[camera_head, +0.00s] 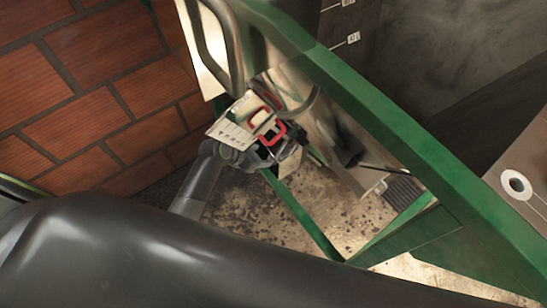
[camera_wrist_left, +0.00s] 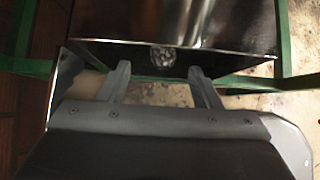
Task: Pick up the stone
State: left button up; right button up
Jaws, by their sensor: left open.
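The stone is a small, rounded, pale speckled lump (camera_wrist_left: 162,55) in the left wrist view. It sits in the dark band just below the lower edge of a shiny metal surface (camera_wrist_left: 180,22). My left gripper (camera_wrist_left: 160,68) is open, with one grey finger on each side of the stone's line in the picture. The stone appears beyond the fingertips; I cannot tell how far, and no finger visibly touches it. In the head view I cannot make out the stone. My right gripper is not in view.
Green frame bars (camera_head: 400,130) cross the head view, with a bent metal pipe (camera_head: 228,50) near the top. A brick wall (camera_head: 90,60) stands at left. Speckled floor (camera_head: 240,195) shows below, with a ridged dark piece (camera_head: 403,192). Green bars also flank the left wrist view (camera_wrist_left: 284,40).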

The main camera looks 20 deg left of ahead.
aim_at(271, 157)
pick_arm(q)
jog(key=shift+s+b+x, duration=0.1)
jog(key=shift+b+x, duration=0.3)
jog(key=shift+x, duration=1)
jog(key=shift+s+b+x, duration=0.15)
jog(key=shift+b+x, duration=0.2)
jog(key=shift+x, duration=1.05)
jog(key=shift+d, duration=0.2)
jog(key=c, duration=1.1)
jog(key=shift+o, duration=0.2)
jog(key=shift+r, duration=0.1)
